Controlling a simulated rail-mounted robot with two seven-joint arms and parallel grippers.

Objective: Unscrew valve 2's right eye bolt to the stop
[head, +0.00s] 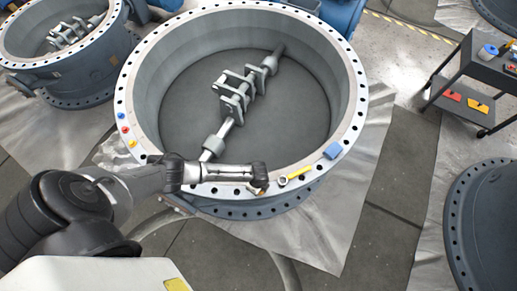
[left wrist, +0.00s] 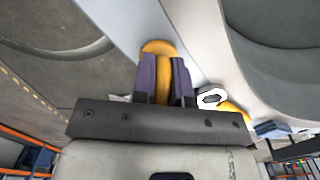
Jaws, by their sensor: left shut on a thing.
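The large grey ring-shaped valve body (head: 150,75) fills the middle of the head view, its flange ringed with bolt holes. I take it to be valve 2. My left gripper (head: 260,182) is over the near right part of its flange. In the left wrist view my left gripper (left wrist: 165,80) is shut on a rounded orange-yellow thing (left wrist: 158,47), which looks like the eye bolt. Its top shows beyond the dark purple fingers; its shank and thread are hidden. In the head view the gripper covers most of it. My right gripper is not in view.
A yellow-handled tool (head: 299,172) with a pale ring end lies on the flange just right of my left gripper. A blue block (head: 333,151) is farther along. Small red and yellow pieces sit on the left rim. A dark cart (head: 485,75) stands at the right.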

